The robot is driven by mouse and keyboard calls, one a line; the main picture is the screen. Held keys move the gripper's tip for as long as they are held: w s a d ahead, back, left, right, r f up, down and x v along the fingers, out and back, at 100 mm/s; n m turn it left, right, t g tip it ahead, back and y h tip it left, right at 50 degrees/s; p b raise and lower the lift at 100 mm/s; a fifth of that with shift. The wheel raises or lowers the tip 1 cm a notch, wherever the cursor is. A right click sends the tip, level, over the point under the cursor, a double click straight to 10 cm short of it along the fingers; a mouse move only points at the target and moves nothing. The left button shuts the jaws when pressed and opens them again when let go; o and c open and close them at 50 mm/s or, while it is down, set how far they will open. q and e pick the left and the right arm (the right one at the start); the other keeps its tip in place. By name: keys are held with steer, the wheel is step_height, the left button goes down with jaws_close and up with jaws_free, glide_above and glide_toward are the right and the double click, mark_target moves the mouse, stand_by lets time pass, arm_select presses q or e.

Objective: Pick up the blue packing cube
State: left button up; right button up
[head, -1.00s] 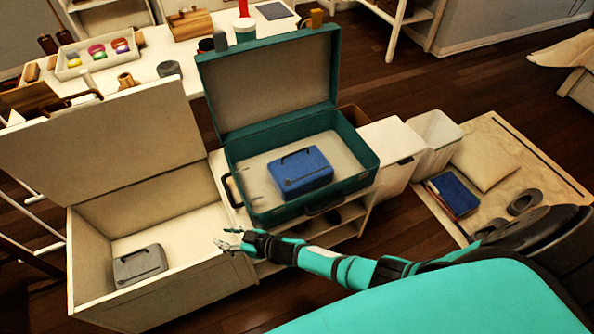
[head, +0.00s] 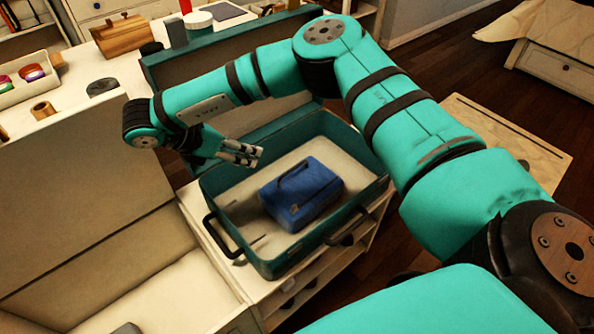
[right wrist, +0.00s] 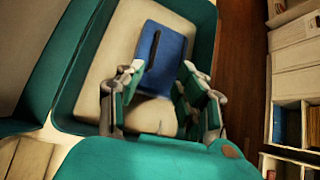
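The blue packing cube (head: 312,200) lies inside the open teal suitcase (head: 212,185), with a dark handle strip on its top. My right gripper (head: 254,156) is above the suitcase, to the upper left of the cube in the head view, apart from it. In the right wrist view the gripper (right wrist: 162,72) has its fingers spread and empty, and the blue cube (right wrist: 170,45) shows beyond and between the fingertips. My left gripper is not in view.
The suitcase stands on a white shelf unit (head: 315,285), its lid raised behind my right arm. An open cream chest (head: 190,290) is at left, with a grey item (head: 127,328) at the picture's bottom edge. A white table (head: 115,75) with small objects stands behind.

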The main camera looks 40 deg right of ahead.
glide_toward(288, 169)
steer(key=s+r, duration=0.1)
steer(key=s+d, duration=0.1)
steer(key=s+r+b, duration=0.1)
steer(key=shift+s+d+r, duration=0.25)
steer(key=shift+d+r, duration=0.05)
steer(key=shift+d, duration=0.05)
steer(key=shift+d+f, duration=0.4)
steer(key=d+f, duration=0.1)
steer(key=f, duration=0.1)
steer(key=d+f+b, duration=0.1)
steer(key=shift+w+f, duration=0.1)
steer(key=shift+f, duration=0.3)
steer(key=shift+d+f, duration=0.4)
steer(key=shift+d, duration=0.05)
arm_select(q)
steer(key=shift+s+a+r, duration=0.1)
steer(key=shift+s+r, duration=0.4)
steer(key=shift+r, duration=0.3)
arm_select(e)
jaws_close()
